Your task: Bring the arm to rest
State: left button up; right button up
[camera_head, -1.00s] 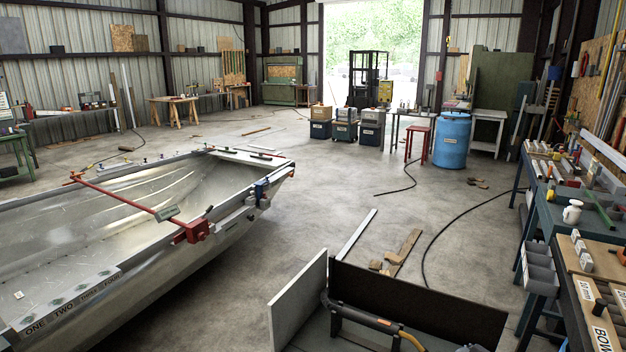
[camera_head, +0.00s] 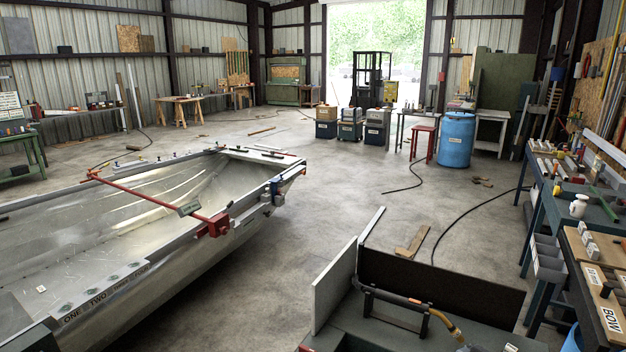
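Neither of my grippers shows in the head view, and no part of my arms can be made out. The bare metal hull (camera_head: 150,250) lies at the left, with a red bar clamp (camera_head: 150,203) across it. At the bottom right a torch-like tool (camera_head: 390,296) with a black handle and a brownish-yellow neck or hose rests on a dark bracket. It sits in front of a dark panel (camera_head: 440,278) and beside a pale upright panel (camera_head: 334,288).
A workbench (camera_head: 545,215) with tools and a white bottle (camera_head: 578,205) runs along the right. A blue barrel (camera_head: 456,139), boxes (camera_head: 351,128) and a forklift (camera_head: 370,82) stand farther back.

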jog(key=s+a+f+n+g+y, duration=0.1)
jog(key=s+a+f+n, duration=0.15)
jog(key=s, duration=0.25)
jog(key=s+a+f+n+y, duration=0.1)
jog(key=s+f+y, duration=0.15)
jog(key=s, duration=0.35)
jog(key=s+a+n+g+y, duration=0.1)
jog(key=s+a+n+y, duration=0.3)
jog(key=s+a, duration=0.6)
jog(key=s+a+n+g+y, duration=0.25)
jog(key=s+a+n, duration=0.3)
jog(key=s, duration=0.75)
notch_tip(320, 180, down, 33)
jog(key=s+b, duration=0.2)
jog(key=b, duration=0.5)
pick_arm(q)
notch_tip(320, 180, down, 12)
jog(key=b, duration=0.5)
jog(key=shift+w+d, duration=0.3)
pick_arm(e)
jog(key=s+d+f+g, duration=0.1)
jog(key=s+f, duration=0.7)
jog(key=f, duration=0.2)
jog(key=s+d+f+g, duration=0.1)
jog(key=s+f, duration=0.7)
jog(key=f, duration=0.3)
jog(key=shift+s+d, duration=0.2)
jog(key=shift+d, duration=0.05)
